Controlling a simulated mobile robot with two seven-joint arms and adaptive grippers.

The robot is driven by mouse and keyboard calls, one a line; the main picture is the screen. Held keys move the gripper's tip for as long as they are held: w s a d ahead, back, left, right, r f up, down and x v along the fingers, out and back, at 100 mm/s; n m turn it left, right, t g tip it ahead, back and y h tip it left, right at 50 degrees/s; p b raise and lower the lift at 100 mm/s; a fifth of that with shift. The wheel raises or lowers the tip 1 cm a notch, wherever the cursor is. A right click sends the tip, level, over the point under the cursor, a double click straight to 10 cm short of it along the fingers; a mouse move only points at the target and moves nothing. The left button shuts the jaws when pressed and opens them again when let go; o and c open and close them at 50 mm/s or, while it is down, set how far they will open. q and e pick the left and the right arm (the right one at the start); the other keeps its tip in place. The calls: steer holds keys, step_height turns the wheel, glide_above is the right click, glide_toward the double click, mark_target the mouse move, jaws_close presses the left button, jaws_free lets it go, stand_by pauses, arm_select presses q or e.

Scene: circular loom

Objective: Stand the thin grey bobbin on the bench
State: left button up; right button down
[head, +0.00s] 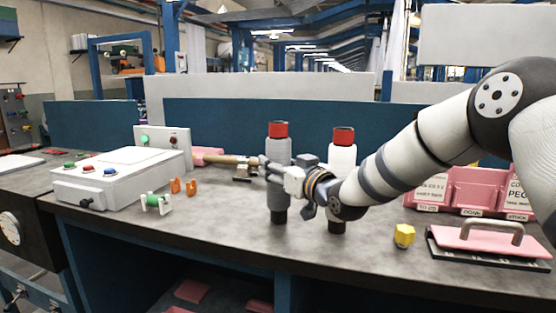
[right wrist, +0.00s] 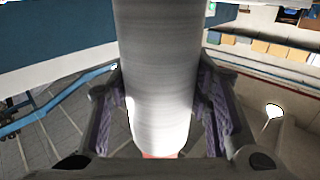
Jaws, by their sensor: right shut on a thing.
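The thin grey bobbin (head: 279,203) is upright, with a red top and a black lower end. My right gripper (head: 272,170) reaches in from the right at its middle and is shut on it. In the right wrist view the pale bobbin body (right wrist: 160,75) runs between the two fingers (right wrist: 160,112), with a red end at the bottom of the picture. I cannot tell whether its black end touches the bench (head: 225,225). A white bobbin (head: 342,155) with a red top stands just right of it, partly behind my wrist. My left gripper is not in view.
A white control box (head: 120,180) with buttons is on the left. Orange clips (head: 183,187) and a green spool (head: 156,203) lie beside it. A yellow piece (head: 404,235), pink bins (head: 475,190) and a pink handled plate (head: 485,242) are right. The bench front between is clear.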

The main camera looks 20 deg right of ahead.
steer(key=shift+f, duration=0.25)
stand_by(0.3)
steer(key=c, duration=0.7)
jaws_free()
steer(key=shift+c, duration=0.2)
steer(key=shift+f, duration=0.1)
steer(key=v, duration=1.2)
